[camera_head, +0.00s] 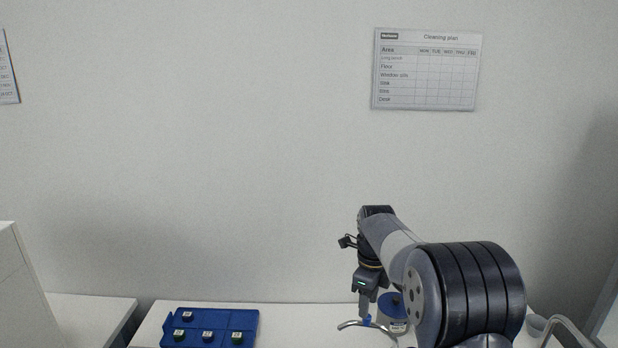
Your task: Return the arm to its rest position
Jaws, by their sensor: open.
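My arm (405,245) reaches in from the lower right, with its wrist bent down over the white bench. My gripper (366,308) points down near the bench's right part, in front of a white and blue container (393,308). It is open and I see nothing held in it. Its fingertips are small and partly lost against a curved metal spout (365,325) at the bottom edge. I cannot tell whether they touch it.
A blue tray (245,318) with several labelled pucks lies on the bench (290,325) at the lower left. Bare bench lies between tray and gripper. A white cabinet (20,290) stands far left. A cleaning plan (427,70) hangs on the wall.

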